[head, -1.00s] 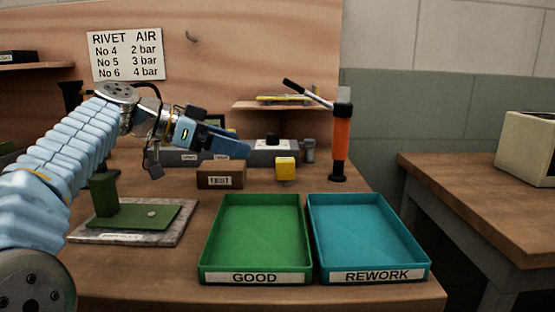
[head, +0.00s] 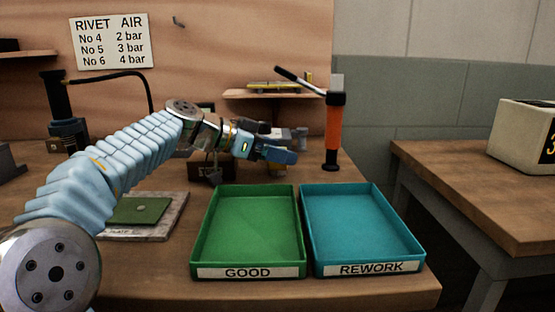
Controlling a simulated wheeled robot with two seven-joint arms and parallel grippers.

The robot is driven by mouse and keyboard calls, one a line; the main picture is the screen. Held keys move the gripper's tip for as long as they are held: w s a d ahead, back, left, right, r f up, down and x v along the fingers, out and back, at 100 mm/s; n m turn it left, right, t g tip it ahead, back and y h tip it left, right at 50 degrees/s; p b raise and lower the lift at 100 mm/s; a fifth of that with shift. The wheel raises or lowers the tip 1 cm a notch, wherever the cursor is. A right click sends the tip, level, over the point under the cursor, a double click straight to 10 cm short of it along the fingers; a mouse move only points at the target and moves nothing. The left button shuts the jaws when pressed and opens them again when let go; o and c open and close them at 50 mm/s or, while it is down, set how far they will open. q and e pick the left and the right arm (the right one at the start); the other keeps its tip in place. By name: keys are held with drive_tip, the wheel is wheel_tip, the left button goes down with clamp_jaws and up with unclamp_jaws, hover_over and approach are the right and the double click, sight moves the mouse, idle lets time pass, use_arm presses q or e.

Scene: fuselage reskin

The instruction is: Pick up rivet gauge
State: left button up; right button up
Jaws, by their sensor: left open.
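My left gripper (head: 285,156) reaches in from the left over the back of the bench, its jaws open. I see nothing held in it. It covers the spot where a small yellow block stood, and that block is now hidden. I cannot tell for sure which thing is the rivet gauge. A dark box (head: 226,170) stands partly behind my wrist. A grey unit (head: 299,136) shows a little behind the gripper, mostly covered. My right gripper is not in view.
A green GOOD tray (head: 246,272) and a blue REWORK tray (head: 372,268) stand empty at the front. An upright orange-handled tool (head: 333,130) stands right of the gripper. A shelf (head: 240,95) carries a yellow item (head: 275,87). A green plate (head: 145,211) lies at left.

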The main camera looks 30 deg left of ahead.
use_arm(q)
drive_tip(key=shift+w+d+f, duration=0.1)
drive_tip(key=shift+w+d, duration=0.1)
drive_tip(key=shift+w, duration=0.05)
drive_tip(key=c, duration=1.4)
drive_tip(key=shift+r, duration=0.5)
drive_tip(key=s+d+r, duration=0.4)
drive_tip(key=s+r, duration=0.8)
drive_tip(key=s, duration=0.1)
drive_tip(key=shift+s, duration=0.25)
